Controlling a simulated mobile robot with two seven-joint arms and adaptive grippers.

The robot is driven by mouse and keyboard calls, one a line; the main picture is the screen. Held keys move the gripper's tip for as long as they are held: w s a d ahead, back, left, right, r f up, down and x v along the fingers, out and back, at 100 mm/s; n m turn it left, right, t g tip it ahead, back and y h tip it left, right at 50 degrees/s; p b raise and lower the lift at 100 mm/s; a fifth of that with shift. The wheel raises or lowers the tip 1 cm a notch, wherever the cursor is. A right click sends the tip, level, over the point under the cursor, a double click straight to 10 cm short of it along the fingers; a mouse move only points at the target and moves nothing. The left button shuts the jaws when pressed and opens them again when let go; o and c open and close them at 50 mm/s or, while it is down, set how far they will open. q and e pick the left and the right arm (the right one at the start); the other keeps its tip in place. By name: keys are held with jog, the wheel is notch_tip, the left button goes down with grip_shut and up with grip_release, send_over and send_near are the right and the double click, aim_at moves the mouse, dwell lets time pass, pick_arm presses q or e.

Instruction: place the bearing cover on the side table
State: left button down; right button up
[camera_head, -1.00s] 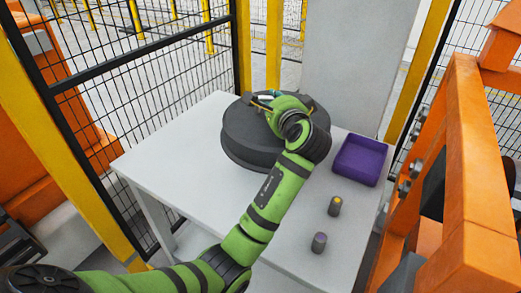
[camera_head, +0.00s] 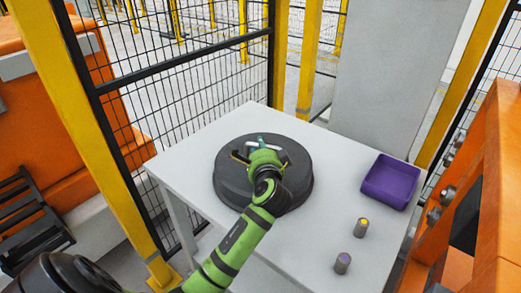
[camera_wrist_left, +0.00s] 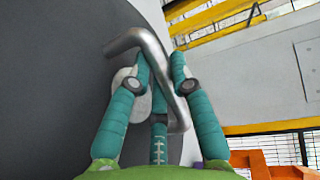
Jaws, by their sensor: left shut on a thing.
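The bearing cover (camera_head: 228,178) is a large dark grey round disc, seen over the middle of the white side table (camera_head: 318,232). I cannot tell whether its underside touches the tabletop. My left gripper (camera_head: 266,148) is at the top of the cover, shut on its metal handle. In the left wrist view, the teal fingers (camera_wrist_left: 162,90) close around the bent silver handle (camera_wrist_left: 155,50), with the cover's dark face (camera_wrist_left: 55,80) to the left. The cover's far side is partly hidden by the gripper. My right gripper is not in view.
Mesh fencing (camera_head: 190,75) runs behind and left. An orange frame (camera_head: 480,200) stands close on the right.

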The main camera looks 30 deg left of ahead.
pick_arm(q)
jog(key=shift+f, duration=0.15)
jog(key=c, duration=1.5)
grip_release()
jog(key=shift+f, duration=0.15)
jog(key=o, duration=0.4)
jog(key=v, duration=1.2)
jog(key=shift+s, duration=0.1)
